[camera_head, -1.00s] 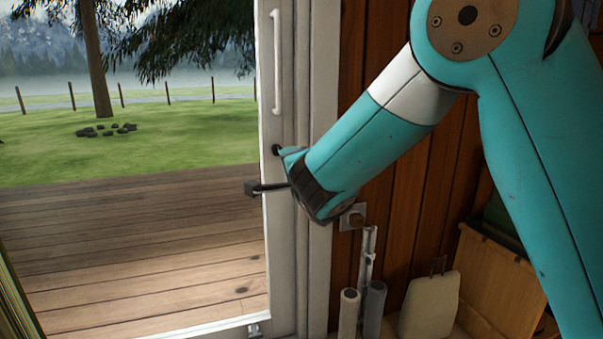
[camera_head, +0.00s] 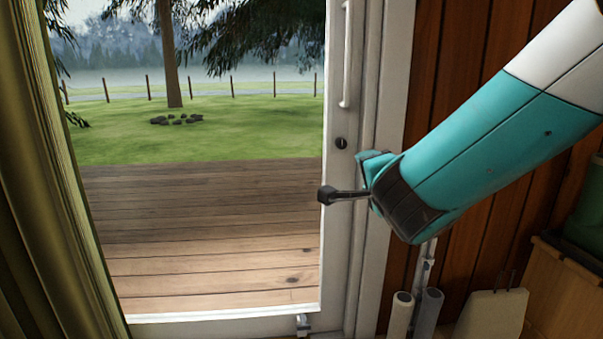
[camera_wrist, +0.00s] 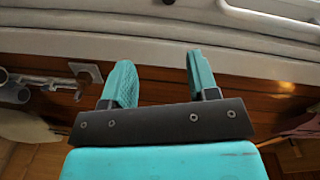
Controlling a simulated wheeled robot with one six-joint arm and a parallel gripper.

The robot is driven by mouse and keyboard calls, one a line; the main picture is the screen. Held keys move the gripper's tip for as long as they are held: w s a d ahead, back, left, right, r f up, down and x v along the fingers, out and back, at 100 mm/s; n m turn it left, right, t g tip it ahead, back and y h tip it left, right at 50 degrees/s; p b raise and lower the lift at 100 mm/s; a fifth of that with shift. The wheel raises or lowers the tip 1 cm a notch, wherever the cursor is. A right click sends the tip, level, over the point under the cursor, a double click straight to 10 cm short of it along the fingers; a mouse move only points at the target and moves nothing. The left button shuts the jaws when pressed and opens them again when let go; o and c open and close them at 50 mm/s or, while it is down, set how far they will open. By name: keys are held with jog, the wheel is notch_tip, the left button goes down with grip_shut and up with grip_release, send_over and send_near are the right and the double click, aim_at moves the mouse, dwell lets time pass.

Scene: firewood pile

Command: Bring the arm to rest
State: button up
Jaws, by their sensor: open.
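My gripper (camera_wrist: 159,70) is open and empty, its two teal fingers spread apart in the wrist view. In the head view my teal and white arm reaches in from the upper right, and my gripper (camera_head: 376,163) is at its lower left end. There the gripper appears in front of the white door frame, below the dark lock; I cannot tell how close it is. The gap between the fingers is not clear in the head view.
A white-framed glass door (camera_head: 338,240) with a long handle (camera_head: 346,55) stands at the centre. A green curtain (camera_head: 45,190) hangs at left. Upright tubes (camera_head: 430,312), a pale board (camera_head: 492,315) and a wooden box (camera_head: 572,290) stand by the wood wall at lower right.

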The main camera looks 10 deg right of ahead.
jog(key=s+a+r+n+g+y+p, duration=0.2)
jog(key=s+n+g+p, duration=0.4)
jog(key=s+n+g, duration=0.7)
jog(key=s+a+r+n+g+y+p, duration=0.4)
jog(key=s+n, duration=0.5)
jog(key=s, duration=0.9)
notch_tip(320, 180, up, 34)
jog(key=d+h+p, duration=0.1)
jog(key=p, duration=3.5)
jog(key=shift+r+p, duration=0.15)
jog(key=shift+p, duration=0.2)
